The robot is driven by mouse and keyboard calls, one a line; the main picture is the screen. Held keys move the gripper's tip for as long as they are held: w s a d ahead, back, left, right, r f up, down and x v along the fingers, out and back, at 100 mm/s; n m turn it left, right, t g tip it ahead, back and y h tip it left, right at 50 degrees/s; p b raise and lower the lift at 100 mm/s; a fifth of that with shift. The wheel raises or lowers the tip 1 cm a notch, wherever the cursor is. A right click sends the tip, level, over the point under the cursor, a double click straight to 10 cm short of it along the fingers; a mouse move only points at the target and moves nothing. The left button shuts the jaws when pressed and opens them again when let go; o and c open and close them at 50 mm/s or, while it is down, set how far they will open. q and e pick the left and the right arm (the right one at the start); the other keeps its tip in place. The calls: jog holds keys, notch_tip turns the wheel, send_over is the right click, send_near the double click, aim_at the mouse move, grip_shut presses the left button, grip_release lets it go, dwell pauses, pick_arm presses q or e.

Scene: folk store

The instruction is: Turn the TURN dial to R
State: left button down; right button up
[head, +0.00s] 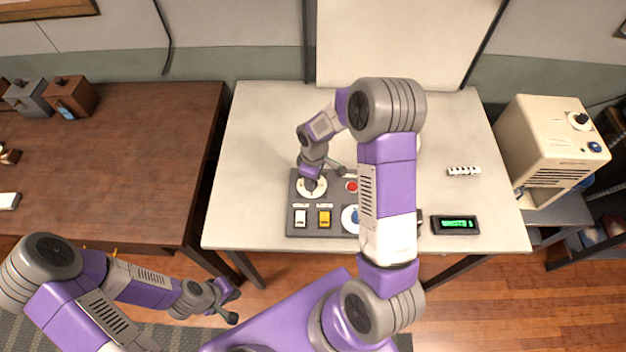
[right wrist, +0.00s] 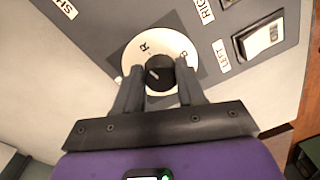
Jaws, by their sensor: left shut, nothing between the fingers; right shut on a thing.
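The dial is a white disc (right wrist: 128,65) with a dark knob (right wrist: 160,74) at its centre. In the right wrist view the letters R and B show on the disc. A small pale mark on the knob shows, but which letter it points to is unclear. In the head view the disc (head: 301,192) sits at the upper left of the grey panel (head: 335,184). My right gripper (right wrist: 158,88) is shut on the knob, one finger on each side. My left gripper (head: 234,306) is shut and empty, off the table's front edge. The word TURN is not readable.
The panel also carries a white switch (head: 301,217), a yellow switch (head: 324,218), a red button (head: 352,186) and a blue-centred control (head: 350,218). My right arm hides its right part. A green display (head: 457,225) stands to the right. The table's left part is clear.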

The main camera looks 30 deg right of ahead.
jog(key=shift+m+b, duration=0.3)
jog(key=shift+m, duration=0.7)
jog(key=o, duration=1.1)
jog(key=shift+c, duration=0.2)
jog(key=shift+r, duration=0.1)
notch_tip(320, 180, up, 8)
jog(key=shift+w+d+f+p, duration=0.1)
jog(key=shift+f+p, duration=0.15)
jog(key=shift+p, duration=0.1)
